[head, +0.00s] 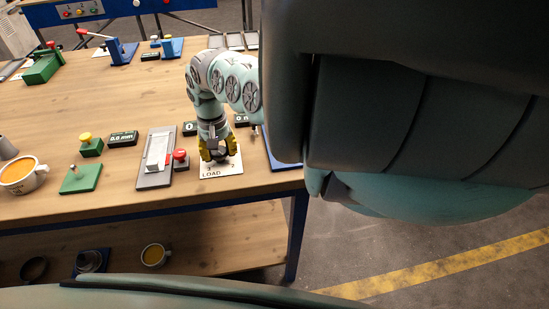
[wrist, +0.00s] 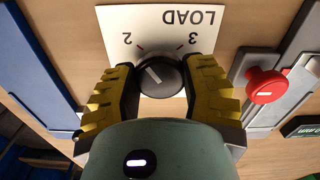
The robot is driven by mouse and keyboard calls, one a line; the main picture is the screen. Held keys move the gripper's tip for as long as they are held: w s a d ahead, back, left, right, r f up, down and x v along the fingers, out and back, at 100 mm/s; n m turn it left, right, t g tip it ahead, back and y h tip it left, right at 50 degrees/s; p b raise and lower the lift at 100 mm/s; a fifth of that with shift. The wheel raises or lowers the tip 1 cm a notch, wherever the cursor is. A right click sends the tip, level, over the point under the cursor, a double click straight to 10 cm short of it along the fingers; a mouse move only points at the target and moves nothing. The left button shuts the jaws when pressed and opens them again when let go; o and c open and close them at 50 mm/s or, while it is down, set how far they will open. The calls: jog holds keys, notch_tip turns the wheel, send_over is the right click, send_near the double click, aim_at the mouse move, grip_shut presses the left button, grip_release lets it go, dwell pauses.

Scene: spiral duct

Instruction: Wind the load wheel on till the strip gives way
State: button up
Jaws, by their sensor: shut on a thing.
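The load wheel (wrist: 162,76) is a round black knob with a white pointer line, on a white plate (wrist: 115,22) marked LOAD with 2 and 3. In the wrist view the pointer slants up and left, toward the side of the 2. The plate also shows in the head view (head: 210,173). My gripper (wrist: 160,70), with yellow fingers, is shut on the wheel from both sides. In the head view my gripper (head: 214,153) points down and hides the wheel. I cannot make out the strip for certain.
A 0.0 mm display (head: 123,138), green blocks and a coffee mug (head: 22,176) lie further left. A blue part at right is partly hidden by my arm.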

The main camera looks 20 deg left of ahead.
aim_at(220, 150)
jog(key=o, duration=1.3)
jog(key=shift+c, duration=0.2)
jog(key=shift+r, duration=0.1)
notch_tip(220, 150, up, 12)
jog(key=shift+w+d, duration=0.1)
